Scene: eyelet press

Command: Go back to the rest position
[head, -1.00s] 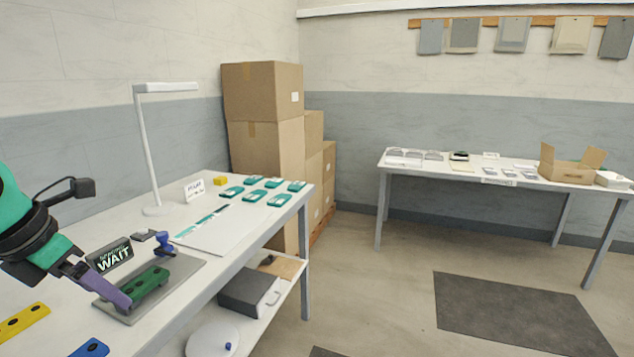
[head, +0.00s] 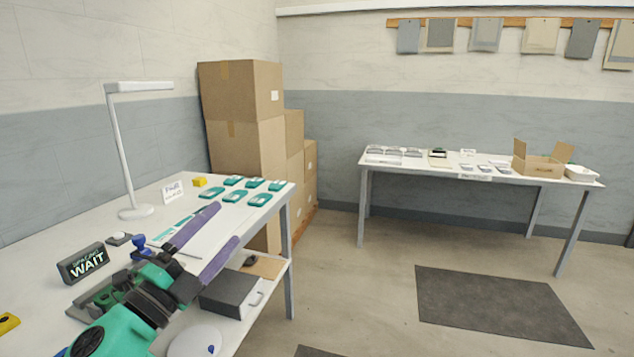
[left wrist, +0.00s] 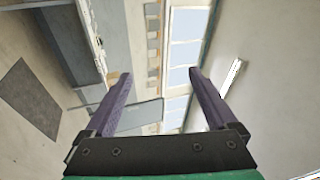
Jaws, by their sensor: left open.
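My left gripper (head: 212,242) is open, its two purple fingers spread apart and pointing away over the front edge of the near table (head: 50,224). In the left wrist view the left gripper (left wrist: 158,85) has nothing between its fingers. The green arm covers part of the press plate (head: 76,312) and its green piece (head: 104,297). A blue-knobbed part (head: 139,243) stands just behind the arm. A black sign reading WAIT (head: 84,263) stands to the left. My right gripper is not in view.
Several teal pieces (head: 233,196) lie at the near table's far end. A white lamp (head: 122,150) stands at its back. Stacked cartons (head: 240,130) stand behind. A grey box (head: 230,293) sits on the lower shelf. Open floor (head: 345,275) lies to the right, before another table (head: 400,166).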

